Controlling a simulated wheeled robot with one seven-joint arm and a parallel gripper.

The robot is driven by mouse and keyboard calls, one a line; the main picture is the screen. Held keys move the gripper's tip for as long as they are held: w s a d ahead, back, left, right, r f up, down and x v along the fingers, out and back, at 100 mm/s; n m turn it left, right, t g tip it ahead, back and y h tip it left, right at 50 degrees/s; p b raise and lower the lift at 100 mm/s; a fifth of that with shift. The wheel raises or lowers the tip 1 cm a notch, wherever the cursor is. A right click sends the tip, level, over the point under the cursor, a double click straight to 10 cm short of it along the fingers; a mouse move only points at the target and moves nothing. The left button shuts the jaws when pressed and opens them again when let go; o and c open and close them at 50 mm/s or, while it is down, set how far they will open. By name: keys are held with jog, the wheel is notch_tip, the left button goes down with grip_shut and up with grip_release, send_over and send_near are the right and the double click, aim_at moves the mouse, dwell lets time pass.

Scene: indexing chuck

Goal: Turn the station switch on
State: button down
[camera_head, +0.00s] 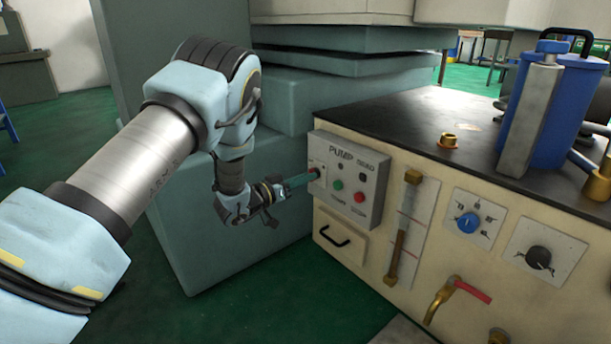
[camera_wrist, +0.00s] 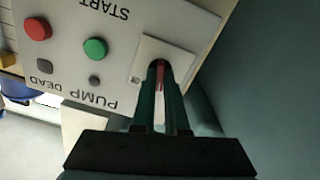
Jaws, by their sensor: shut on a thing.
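The pump panel (camera_head: 371,165) is a light grey box on the front of the cream cabinet. The station switch, a small red lever (camera_wrist: 160,77), sits on a white plate (camera_wrist: 178,58) at the panel's left edge; the plate also shows in the head view (camera_head: 317,166). My gripper (camera_wrist: 161,72) has its two dark green fingers closed around the red lever. In the head view my gripper (camera_head: 311,176) reaches the panel from the left. The fingers hide most of the lever, so I cannot tell its position.
The panel has a green button (camera_head: 338,185) and a red button (camera_head: 360,197). To the right are a gauge (camera_head: 405,230), a blue knob (camera_head: 468,223), a black knob (camera_head: 539,258) and a red-handled valve (camera_head: 472,291). A teal machine body stands close on the left.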

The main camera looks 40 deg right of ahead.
jog(key=shift+f+m+p, duration=0.1)
jog(key=shift+m+p, duration=0.85)
jog(key=shift+m, duration=3.65)
jog(key=c, duration=0.9)
grip_release()
jog(key=shift+c, duration=0.2)
jog(key=a+p, duration=0.3)
jog(key=a, duration=0.7)
jog(key=shift+w+a, duration=0.3)
jog(key=shift+a, duration=0.1)
